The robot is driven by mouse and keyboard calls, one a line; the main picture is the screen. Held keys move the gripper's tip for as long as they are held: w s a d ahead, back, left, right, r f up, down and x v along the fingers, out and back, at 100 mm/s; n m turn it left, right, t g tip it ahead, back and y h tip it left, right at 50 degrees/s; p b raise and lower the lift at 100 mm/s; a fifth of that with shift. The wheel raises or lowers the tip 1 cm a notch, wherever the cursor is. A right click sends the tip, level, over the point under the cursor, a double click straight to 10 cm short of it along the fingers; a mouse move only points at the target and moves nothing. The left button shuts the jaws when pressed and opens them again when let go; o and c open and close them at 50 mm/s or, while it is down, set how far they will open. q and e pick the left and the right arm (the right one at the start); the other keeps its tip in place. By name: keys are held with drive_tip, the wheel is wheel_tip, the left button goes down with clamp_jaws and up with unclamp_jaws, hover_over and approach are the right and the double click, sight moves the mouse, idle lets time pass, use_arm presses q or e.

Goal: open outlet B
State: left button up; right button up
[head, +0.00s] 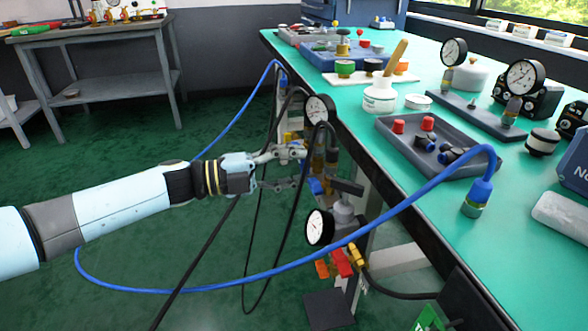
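My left gripper (296,168) reaches in from the left beside the table's near side edge. Its fingers look apart, one above the other, close to a valve assembly with brass and blue parts (316,186). I cannot tell whether they touch it. A dial gauge (319,109) sits above this assembly. A lower valve assembly carries a second gauge (319,227), a grey body with a dark lever (346,187), and red (343,262) and yellow (356,255) handles. No outlet label is readable, so I cannot tell which is outlet B. My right gripper is not in view.
A blue hose (250,281) loops across the front and up onto the green table (505,238). Black hoses (256,240) hang around the assemblies. A grey tray with red knobs (390,132) and several gauges stand on the table. Open floor lies left.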

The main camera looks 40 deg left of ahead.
use_arm(q)
drive_tip(key=shift+m+b, duration=0.3)
drive_tip(key=shift+m, duration=0.8)
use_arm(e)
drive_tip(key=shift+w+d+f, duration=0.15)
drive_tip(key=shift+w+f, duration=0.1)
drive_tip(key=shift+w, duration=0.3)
use_arm(q)
drive_tip(key=o, duration=0.9)
drive_tip(key=v, duration=1.2)
